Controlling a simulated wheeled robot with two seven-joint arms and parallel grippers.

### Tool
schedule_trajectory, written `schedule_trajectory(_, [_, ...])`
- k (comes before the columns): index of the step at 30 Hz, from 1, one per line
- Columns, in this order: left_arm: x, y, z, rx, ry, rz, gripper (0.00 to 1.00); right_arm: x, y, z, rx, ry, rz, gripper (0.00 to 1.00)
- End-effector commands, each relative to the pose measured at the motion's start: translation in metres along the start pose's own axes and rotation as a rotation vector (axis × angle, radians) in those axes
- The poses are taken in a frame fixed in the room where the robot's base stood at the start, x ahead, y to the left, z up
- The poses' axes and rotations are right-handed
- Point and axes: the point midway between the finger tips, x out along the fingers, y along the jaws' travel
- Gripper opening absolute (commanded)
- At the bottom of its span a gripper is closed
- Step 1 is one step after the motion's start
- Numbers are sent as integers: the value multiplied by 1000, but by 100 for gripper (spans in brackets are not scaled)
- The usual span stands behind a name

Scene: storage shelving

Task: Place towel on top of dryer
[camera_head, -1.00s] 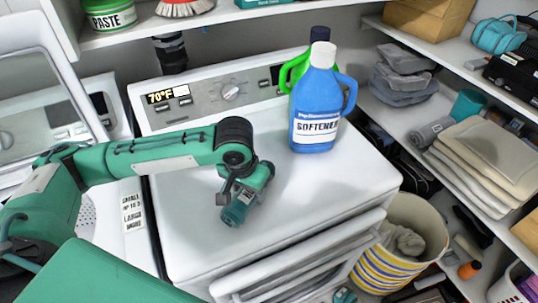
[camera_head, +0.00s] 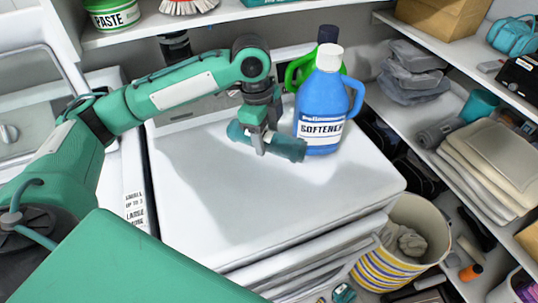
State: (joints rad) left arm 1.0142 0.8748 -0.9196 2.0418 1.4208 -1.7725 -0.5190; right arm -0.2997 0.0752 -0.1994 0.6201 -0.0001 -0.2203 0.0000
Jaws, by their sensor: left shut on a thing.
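The white dryer (camera_head: 215,200) stands in the middle with its flat top mostly bare. My left gripper (camera_head: 259,146) is over the back part of the dryer top, just left of the softener bottle, with its fingers pointing down. It is shut on a teal rolled towel (camera_head: 288,149), which lies roughly level across the fingers and sticks out on both sides. The towel's right end is close to the bottle. I cannot tell whether the towel touches the dryer top. My right gripper is not in view.
A blue softener bottle (camera_head: 324,105) and a green bottle (camera_head: 297,72) stand at the dryer's back right. A striped basket (camera_head: 395,272) is on the floor to the right. Shelves on the right hold folded and rolled cloths (camera_head: 488,150). The front of the dryer top is clear.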

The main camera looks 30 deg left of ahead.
Motion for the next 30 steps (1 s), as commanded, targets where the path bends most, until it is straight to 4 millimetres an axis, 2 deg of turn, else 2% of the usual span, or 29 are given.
schedule_trajectory(1, [-10, -3, -2, 74, 2, 8, 27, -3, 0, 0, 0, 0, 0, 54])
schedule_trajectory(9, [-48, -10, -5, 483, 1, 70, 27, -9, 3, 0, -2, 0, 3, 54])
schedule_trajectory(15, [-64, -12, -6, 677, 0, 101, 27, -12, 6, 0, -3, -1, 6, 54])
schedule_trajectory(18, [-67, -12, -6, 722, 0, 108, 27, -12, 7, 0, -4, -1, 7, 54])
schedule_trajectory(20, [-64, -12, -5, 734, 0, 112, 27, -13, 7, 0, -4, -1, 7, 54])
schedule_trajectory(23, [-48, -12, -2, 739, 0, 116, 27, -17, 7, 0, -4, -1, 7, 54])
schedule_trajectory(30, [14, -11, 8, 736, 1, 117, 27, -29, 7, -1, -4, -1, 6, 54])
